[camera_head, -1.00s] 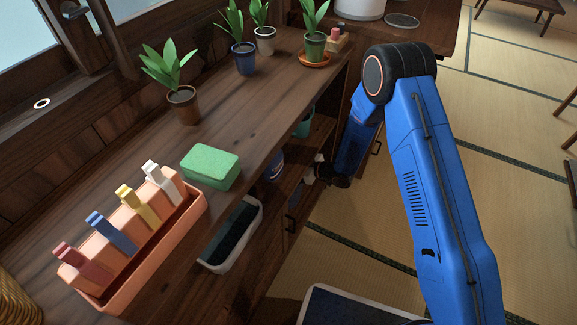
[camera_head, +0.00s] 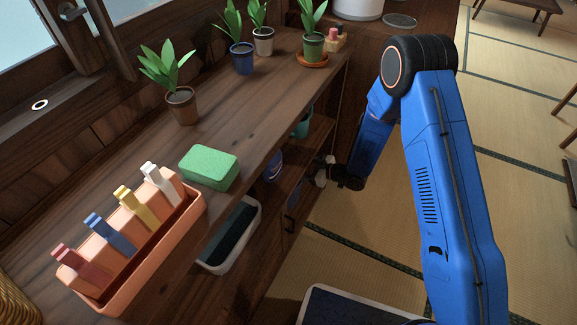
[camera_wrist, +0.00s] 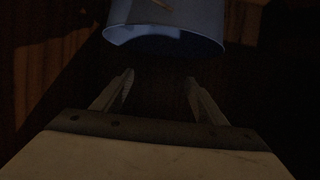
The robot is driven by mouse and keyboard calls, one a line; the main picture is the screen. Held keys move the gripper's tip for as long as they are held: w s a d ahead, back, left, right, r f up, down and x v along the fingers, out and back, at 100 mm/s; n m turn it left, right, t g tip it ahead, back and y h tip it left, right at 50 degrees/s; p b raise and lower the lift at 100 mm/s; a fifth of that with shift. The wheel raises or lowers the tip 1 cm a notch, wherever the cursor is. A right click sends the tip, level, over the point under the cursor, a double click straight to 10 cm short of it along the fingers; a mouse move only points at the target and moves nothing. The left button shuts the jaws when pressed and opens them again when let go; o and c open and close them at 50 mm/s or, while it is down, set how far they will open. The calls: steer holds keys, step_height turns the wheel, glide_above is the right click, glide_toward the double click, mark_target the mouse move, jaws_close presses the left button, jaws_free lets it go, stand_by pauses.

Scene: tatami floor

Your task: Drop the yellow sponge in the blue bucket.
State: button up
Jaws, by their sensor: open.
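No yellow sponge shows in either view. A blue container (camera_head: 272,166), which may be the blue bucket, stands on the shelf under the counter, partly hidden by the counter edge. In the wrist view a blue round-rimmed container (camera_wrist: 165,34) is ahead of the fingertips, cut off by the top edge; its mouth is dark. My gripper (camera_head: 322,172) is at the front of the shelf, right of the blue container. In the wrist view my gripper (camera_wrist: 159,78) is open, with nothing visible between its fingers.
On the counter (camera_head: 235,130) are a green sponge-like block (camera_head: 209,166), an orange tray (camera_head: 128,282) with several coloured-tab blocks, and several potted plants. A teal container (camera_head: 302,122) and a white-rimmed dark tray (camera_head: 232,232) sit below the counter. Open tatami (camera_head: 375,235) lies to the right.

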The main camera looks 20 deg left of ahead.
steer(key=v, duration=1.2)
stand_by(0.4)
